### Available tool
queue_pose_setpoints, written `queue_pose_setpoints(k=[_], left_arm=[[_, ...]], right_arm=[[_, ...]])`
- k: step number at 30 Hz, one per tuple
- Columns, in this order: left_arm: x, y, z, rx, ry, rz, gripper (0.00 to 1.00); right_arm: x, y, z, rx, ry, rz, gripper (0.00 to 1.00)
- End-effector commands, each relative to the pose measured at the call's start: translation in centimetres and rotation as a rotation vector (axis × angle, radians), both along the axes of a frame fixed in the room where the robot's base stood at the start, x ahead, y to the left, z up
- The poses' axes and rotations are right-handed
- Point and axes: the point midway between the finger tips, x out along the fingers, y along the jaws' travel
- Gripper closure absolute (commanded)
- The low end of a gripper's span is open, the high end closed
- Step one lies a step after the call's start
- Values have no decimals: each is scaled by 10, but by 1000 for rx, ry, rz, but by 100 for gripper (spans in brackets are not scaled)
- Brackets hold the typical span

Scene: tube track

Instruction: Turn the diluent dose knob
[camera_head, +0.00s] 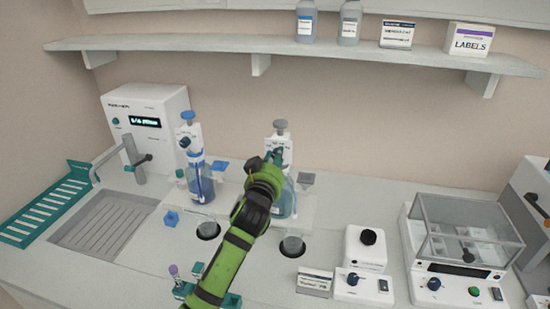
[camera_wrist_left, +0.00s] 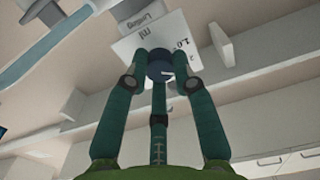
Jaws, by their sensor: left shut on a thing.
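The diluent dose knob (camera_wrist_left: 158,64) is a small dark blue round knob with a pale mark. It sits on a white panel (camera_wrist_left: 185,28) with printed lettering, "ml" and "1.0". My left gripper (camera_wrist_left: 159,72) is shut on the knob, with a finger at either side and a third below it. In the head view my left gripper (camera_head: 275,157) reaches the front of the right-hand dispenser head (camera_head: 280,137), which tops a bottle of bluish liquid (camera_head: 287,200). There the gripper hides the knob. My right gripper is not in view.
A second dispenser bottle (camera_head: 200,183) with a blue top stands to the left. Behind it is a white device (camera_head: 148,118) with a lit display. A balance (camera_head: 462,245) and a white knobbed unit (camera_head: 365,262) stand at the right. A shelf (camera_head: 330,48) runs along the wall above.

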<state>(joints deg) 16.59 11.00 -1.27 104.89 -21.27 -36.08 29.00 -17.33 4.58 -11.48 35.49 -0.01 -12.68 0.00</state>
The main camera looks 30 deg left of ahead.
Motion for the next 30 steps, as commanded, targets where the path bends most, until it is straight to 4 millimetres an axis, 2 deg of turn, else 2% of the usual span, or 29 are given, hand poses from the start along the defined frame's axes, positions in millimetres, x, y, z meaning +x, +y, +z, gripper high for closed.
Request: queue_pose_setpoints(k=[1, 18, 30], left_arm=[[0, 1, 6, 32, -1, 0, 100], [1, 0, 8, 446, 101, -1, 100], [1, -1, 8, 591, 134, 0, 100]], right_arm=[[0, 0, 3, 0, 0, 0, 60], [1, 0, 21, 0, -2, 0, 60], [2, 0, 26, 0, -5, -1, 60]])
